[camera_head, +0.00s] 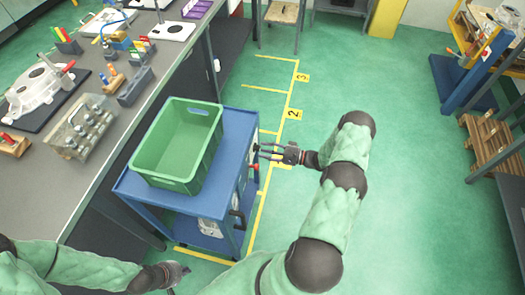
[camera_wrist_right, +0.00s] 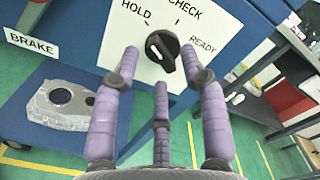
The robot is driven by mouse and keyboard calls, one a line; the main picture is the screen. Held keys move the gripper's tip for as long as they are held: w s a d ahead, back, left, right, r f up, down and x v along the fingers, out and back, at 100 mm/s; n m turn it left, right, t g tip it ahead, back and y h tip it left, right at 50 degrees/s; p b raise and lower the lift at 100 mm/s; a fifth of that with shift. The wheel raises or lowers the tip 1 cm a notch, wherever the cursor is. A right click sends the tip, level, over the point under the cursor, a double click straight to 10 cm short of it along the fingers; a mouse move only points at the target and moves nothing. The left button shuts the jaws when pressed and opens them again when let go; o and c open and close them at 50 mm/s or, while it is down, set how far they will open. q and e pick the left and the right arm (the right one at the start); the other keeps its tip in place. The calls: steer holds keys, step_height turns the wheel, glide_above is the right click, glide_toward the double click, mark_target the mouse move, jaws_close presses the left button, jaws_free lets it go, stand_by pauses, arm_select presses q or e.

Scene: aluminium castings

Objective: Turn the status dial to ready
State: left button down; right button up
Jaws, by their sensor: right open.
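The status dial (camera_wrist_right: 162,48) is a black knob on a white plate with the words HOLD, CHECK and READY around it. A pale mark shows on its HOLD-facing side; I cannot tell its exact setting. The plate is on the end of the blue cart (camera_head: 238,125). My right gripper (camera_head: 262,152) is at that end of the cart. In the right wrist view its purple fingers (camera_wrist_right: 160,72) are open, with the dial beyond and between the tips; contact is unclear. My left gripper (camera_head: 178,272) is low beside the cart, and its finger opening is unclear.
A green crate (camera_head: 205,182) stands on the cart. A BRAKE label (camera_wrist_right: 31,43) and a grey casting (camera_wrist_right: 62,103) on the lower shelf show left of the dial. A grey workbench (camera_head: 105,145) is left of the cart. Green floor (camera_head: 415,215) is clear to the right.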

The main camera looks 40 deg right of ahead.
steer(key=shift+x, duration=0.8)
steer(key=shift+c, duration=0.3)
jaws_close()
steer(key=shift+m, duration=0.5)
steer(key=shift+s+a+r+m+p, duration=0.1)
steer(key=shift+m+p, duration=0.05)
steer(key=shift+m, duration=3.7)
steer(key=shift+d+r+m+p, duration=0.1)
steer(key=shift+r+m, duration=0.05)
steer(key=shift+m, duration=3.65)
steer(key=shift+a+r+m+p, duration=0.1)
steer(key=shift+m+p, duration=0.05)
steer(key=shift+m, duration=3.7)
